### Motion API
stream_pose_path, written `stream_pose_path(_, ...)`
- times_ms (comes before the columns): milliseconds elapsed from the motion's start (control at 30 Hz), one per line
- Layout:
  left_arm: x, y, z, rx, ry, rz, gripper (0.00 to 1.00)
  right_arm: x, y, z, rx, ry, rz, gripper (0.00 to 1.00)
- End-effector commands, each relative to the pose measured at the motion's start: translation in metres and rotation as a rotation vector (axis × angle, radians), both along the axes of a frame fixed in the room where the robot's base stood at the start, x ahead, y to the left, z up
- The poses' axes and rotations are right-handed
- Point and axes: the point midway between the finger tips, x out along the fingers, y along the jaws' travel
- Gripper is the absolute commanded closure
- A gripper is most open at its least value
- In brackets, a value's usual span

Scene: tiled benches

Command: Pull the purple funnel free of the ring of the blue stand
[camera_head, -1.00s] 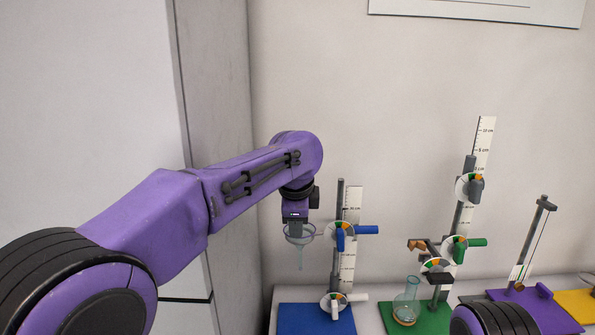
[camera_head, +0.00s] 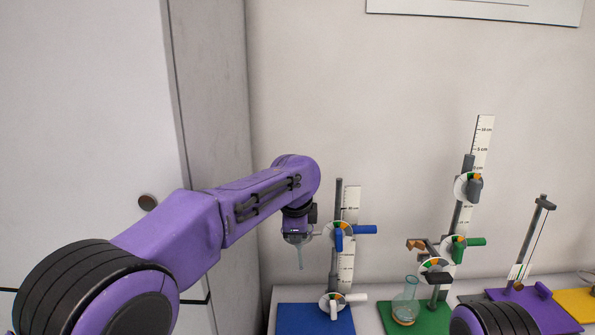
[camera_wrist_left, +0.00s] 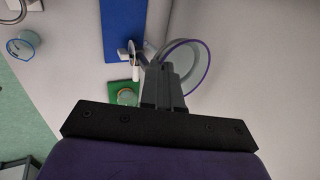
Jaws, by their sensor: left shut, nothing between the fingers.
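The blue stand has a blue base (camera_head: 300,319), an upright grey rod (camera_head: 338,205) with a white scale, and clamps with a blue knob. The clear funnel hangs left of the rod; its stem (camera_head: 300,258) points down. Its purple rim (camera_wrist_left: 207,62) shows in the left wrist view. My left gripper (camera_head: 297,238) hides most of the cone and rim in the head view. In the left wrist view its fingers (camera_wrist_left: 160,72) are together and empty, overlapping the rim's left side; I cannot tell whether they touch it. The ring is not clearly distinguishable. My right gripper is out of view.
Right of the blue stand is a green stand (camera_head: 436,318) with a flask (camera_head: 405,300) on its base. Farther right are a purple stand (camera_head: 545,311) and a yellow base (camera_head: 577,303). The wall stands close behind; a grey cabinet is on the left.

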Motion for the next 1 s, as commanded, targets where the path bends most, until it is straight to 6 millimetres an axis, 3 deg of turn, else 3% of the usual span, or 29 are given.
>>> stream_pose_path(33,0.0,0.001,-0.001,0.003,0.003,0.001,0.85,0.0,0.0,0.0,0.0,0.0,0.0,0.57)
stream_pose_path(100,0.0,0.001,-0.001,0.003,0.003,0.001,0.68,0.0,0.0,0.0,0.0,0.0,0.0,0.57)
stream_pose_path(433,-0.002,0.001,0.003,0.002,0.002,0.001,0.68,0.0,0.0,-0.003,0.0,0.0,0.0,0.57)
stream_pose_path(800,-0.034,0.002,0.076,0.0,0.001,0.0,0.68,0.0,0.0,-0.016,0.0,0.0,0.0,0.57)
stream_pose_path(1000,-0.042,0.003,0.093,0.002,0.004,0.001,0.68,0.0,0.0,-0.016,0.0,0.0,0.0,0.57)
